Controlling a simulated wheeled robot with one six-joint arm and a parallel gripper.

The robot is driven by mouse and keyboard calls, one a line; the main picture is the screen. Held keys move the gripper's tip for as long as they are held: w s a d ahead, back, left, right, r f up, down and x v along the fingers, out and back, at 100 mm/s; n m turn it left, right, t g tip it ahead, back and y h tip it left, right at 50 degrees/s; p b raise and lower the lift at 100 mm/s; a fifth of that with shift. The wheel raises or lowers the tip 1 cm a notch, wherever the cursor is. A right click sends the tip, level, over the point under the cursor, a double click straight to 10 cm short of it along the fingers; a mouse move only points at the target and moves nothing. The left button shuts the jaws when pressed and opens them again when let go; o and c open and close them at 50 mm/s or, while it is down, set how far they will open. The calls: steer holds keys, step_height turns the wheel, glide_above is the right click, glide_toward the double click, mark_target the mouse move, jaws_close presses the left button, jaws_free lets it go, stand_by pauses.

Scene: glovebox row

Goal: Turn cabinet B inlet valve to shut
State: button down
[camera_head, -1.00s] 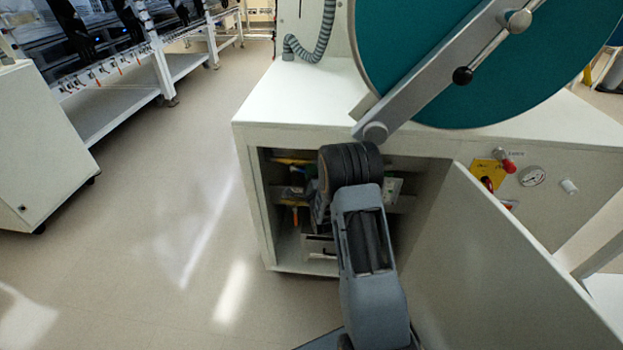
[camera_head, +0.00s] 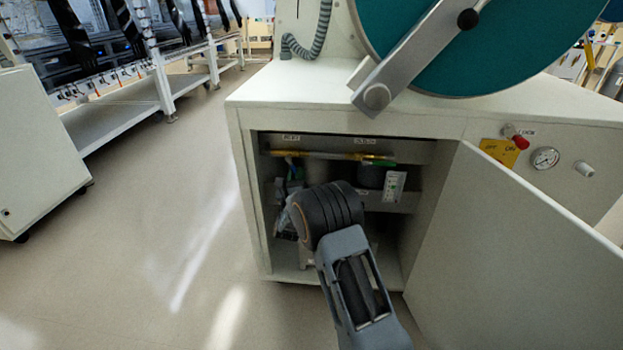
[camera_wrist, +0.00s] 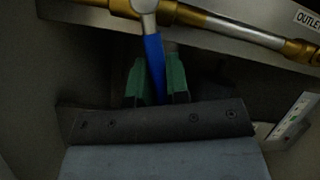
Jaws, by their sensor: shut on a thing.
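The inlet valve's blue lever (camera_wrist: 153,58) hangs down from a metal valve body on a brass pipe (camera_wrist: 232,32) in the wrist view, roughly across the pipe. My gripper (camera_wrist: 156,82) has its green fingers on either side of the lever and is shut on its lower part. In the head view, the brass pipe (camera_head: 322,154) runs across the upper part of the open cabinet, under labels at left and right. The blue lever (camera_head: 291,169) shows only as a small patch there. My wrist hides the area below it, and my fingertips are hard to make out.
The open cabinet door (camera_head: 520,250) stands to the right of my arm. A pressure gauge (camera_head: 545,158) is on the front. The floor at left is clear.

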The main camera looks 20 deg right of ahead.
steer(key=shift+w+a+f+m+g+h, duration=0.15)
steer(key=shift+a+m+g+h, duration=0.3)
steer(key=shift+m, duration=0.6)
steer(key=shift+w+a+m+g+h, duration=0.15)
steer(key=shift+a+m+g+h, duration=0.15)
steer(key=shift+m+h, duration=0.55)
steer(key=shift+w+a+f+m+g+h, duration=0.15)
steer(key=shift+a+m+g+h, duration=0.2)
steer(key=shift+m, duration=0.95)
steer(key=shift+r+m, duration=0.15)
steer(key=shift+m, duration=0.15)
steer(key=c, duration=1.1)
jaws_free()
steer(key=p+v, duration=0.3)
steer(key=v, duration=1)
steer(key=shift+s+a, duration=0.2)
steer(key=shift+s, duration=0.15)
